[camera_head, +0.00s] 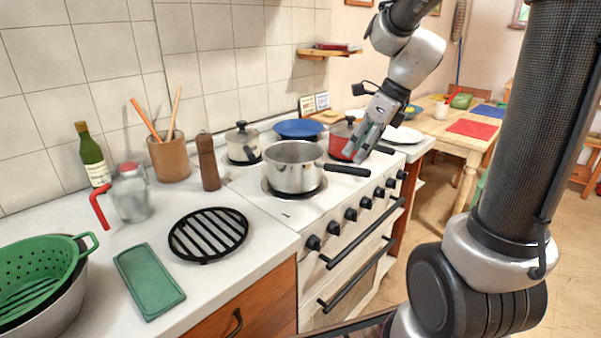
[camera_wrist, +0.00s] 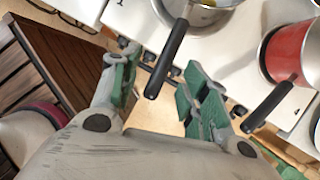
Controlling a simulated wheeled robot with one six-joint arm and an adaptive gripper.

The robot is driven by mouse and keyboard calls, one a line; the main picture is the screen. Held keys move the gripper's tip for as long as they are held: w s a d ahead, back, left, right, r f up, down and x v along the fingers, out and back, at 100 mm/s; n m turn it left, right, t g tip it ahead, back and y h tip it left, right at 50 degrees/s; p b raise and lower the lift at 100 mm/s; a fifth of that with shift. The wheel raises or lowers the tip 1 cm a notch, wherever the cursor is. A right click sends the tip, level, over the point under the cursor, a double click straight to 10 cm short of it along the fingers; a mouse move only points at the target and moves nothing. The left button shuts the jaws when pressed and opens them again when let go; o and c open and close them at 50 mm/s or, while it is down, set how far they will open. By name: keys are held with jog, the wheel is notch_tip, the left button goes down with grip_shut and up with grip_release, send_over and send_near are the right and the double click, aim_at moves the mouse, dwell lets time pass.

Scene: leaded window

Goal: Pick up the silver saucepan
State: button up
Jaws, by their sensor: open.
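The silver saucepan (camera_head: 293,172) stands upright on the front left burner of the white stove, its black handle pointing right. In the wrist view, part of the saucepan (camera_wrist: 208,20) shows at the top edge, its rim cut off, with the handle reaching down between my fingers in the picture. My gripper (camera_head: 360,150) is open and empty, to the right of the saucepan and above its handle, in front of the red pan. In the wrist view, the spread green-padded fingers of my gripper (camera_wrist: 157,78) appear on either side of the handle, without visible contact.
A red pan (camera_head: 336,149) with a black handle stands close behind, partly hidden by my gripper. A lidded pot (camera_head: 243,139) and a blue plate (camera_head: 299,128) are at the back. A pepper mill (camera_head: 208,163) stands left of the stove. Black knobs (camera_head: 351,214) line the stove front.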

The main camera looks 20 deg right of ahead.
aim_at(340, 168)
jog(key=shift+w+f+m, duration=0.55)
jog(key=shift+w+m, duration=0.3)
jog(key=shift+m, duration=0.35)
jog(key=x, duration=0.7)
jog(key=shift+w+a+f, duration=0.1)
jog(key=shift+w+a, duration=0.25)
jog(key=shift+w, duration=0.05)
grip_shut()
